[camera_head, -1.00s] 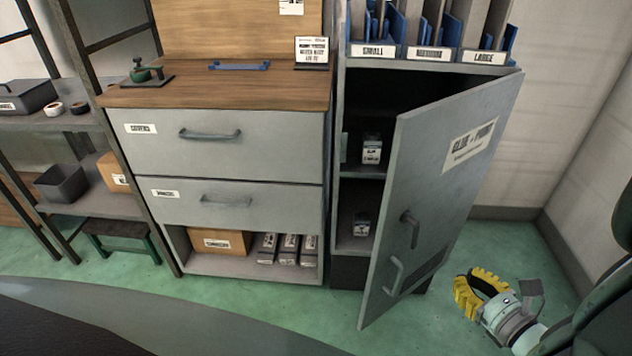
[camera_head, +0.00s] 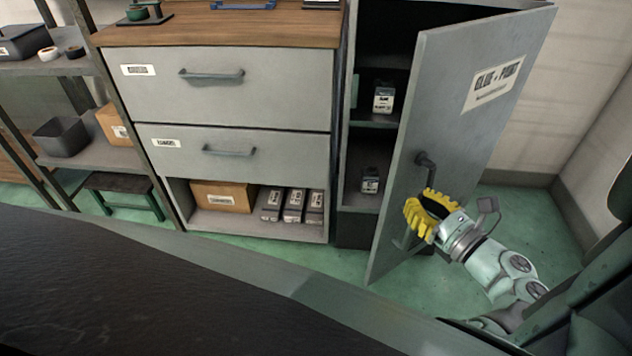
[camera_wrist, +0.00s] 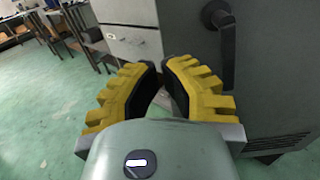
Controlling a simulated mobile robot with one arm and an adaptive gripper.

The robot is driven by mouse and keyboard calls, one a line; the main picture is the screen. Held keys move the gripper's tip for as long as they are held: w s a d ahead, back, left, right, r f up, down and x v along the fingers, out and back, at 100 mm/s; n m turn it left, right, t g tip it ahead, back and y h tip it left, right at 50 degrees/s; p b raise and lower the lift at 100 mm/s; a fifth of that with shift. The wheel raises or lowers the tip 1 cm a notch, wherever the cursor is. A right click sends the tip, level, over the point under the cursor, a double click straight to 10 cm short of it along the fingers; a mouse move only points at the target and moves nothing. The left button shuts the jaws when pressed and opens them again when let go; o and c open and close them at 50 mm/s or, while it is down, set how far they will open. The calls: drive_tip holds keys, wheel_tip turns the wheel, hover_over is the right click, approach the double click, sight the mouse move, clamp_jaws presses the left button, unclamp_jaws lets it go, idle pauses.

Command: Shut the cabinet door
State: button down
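The grey cabinet door (camera_head: 470,130), labelled "GLUE + PAINT", stands part-way open in the head view, its free edge swung out toward me. The dark cabinet interior (camera_head: 385,55) shows to its left. A dark lever handle (camera_head: 425,162) sits on its outer face and also shows in the wrist view (camera_wrist: 222,30). My gripper (camera_head: 420,205) has yellow ribbed fingers and is in front of the outer face, below the lever. The wrist view shows a narrow empty gap between the fingers (camera_wrist: 160,75). Contact with the door is unclear.
Left of the cabinet stands a drawer unit (camera_head: 235,95) with a wooden top and an open bottom shelf. A shelf rack (camera_head: 75,70) and a green stool (camera_head: 125,185) are further left. Green floor (camera_head: 515,215) is clear right of the door, up to the wall.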

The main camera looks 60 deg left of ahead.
sight(399, 186)
drive_tip(key=a, duration=0.5)
drive_tip(key=shift+b, duration=0.35)
drive_tip(key=shift+a, duration=0.1)
